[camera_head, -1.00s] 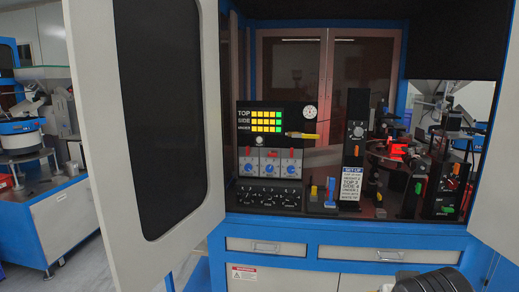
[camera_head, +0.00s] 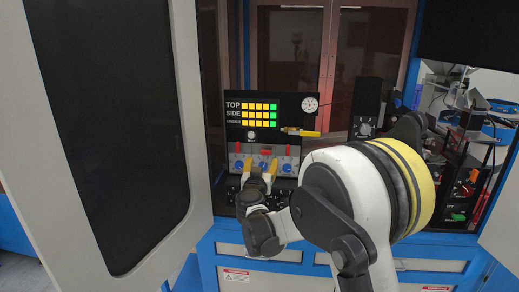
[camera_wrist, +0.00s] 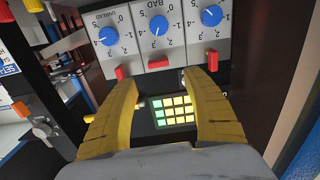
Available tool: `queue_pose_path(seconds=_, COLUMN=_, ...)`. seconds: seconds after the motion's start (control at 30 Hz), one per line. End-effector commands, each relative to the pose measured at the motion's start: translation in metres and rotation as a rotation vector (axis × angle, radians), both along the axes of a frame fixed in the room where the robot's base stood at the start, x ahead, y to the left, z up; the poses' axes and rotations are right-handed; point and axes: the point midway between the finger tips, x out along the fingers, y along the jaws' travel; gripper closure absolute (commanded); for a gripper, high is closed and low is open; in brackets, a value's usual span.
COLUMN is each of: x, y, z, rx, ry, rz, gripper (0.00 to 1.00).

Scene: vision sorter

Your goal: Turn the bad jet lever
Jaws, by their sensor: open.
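The grey panel marked BAD (camera_wrist: 156,35) is the middle one of three, with a blue knob. Its red lever (camera_wrist: 158,63) lies crosswise beside the knob in the wrist view, while the red levers on the left (camera_wrist: 120,72) and right (camera_wrist: 213,60) lie lengthwise. The middle lever also shows in the head view (camera_head: 265,152). My gripper (camera_wrist: 160,78) is open, its yellow fingers on either side of the middle lever's line, with no clear grip on it. In the head view my gripper (camera_head: 260,168) is in front of the panels and hides part of them.
The display (camera_head: 259,115) with yellow and green squares is above the panels. A yellow-handled valve (camera_head: 303,132) and a gauge (camera_head: 310,104) are at its right. The open cabinet door (camera_head: 110,120) stands on the left. A dark post (camera_head: 366,108) stands farther right.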

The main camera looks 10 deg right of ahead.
Motion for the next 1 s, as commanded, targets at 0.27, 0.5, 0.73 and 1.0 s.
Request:
queue_pose_path(seconds=0.27, x=0.051, y=-0.019, z=-0.003, rx=0.0, ry=0.001, rz=-0.003, gripper=0.41)
queue_pose_path(seconds=0.5, x=0.084, y=-0.029, z=-0.001, rx=0.001, ry=0.002, rz=-0.002, gripper=0.41)
queue_pose_path(seconds=0.73, x=0.092, y=-0.031, z=0.0, rx=0.001, ry=0.002, rz=-0.002, gripper=0.41)
queue_pose_path(seconds=1.0, x=0.092, y=-0.031, z=0.0, rx=0.001, ry=0.002, rz=-0.002, gripper=0.74)
